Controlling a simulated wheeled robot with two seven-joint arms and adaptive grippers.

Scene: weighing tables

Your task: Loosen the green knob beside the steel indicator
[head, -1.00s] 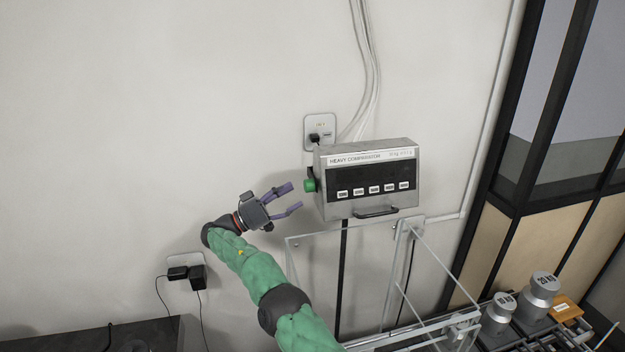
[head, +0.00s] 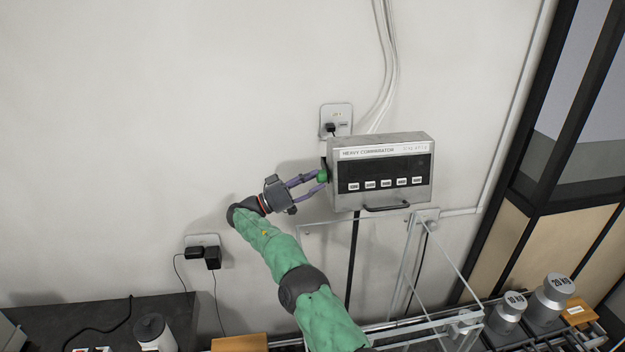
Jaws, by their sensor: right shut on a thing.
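The steel indicator (head: 384,195), a box labelled heavy comparator, hangs on the wall right of centre. It has a dark display, a row of pale buttons and a handle below. The green knob (head: 322,175) sticks out of its left side and is partly hidden by my fingers. My right gripper (head: 317,181) comes from the lower left with its purple fingers shut on the knob, one above and one below. My left gripper is not in view.
A clear-walled frame (head: 415,215) stands under the indicator. Steel weights (head: 551,297) stand at the lower right. A wall socket (head: 336,115) and cables are above the indicator. A dark counter (head: 60,318) with a grey canister (head: 152,332) is at the lower left.

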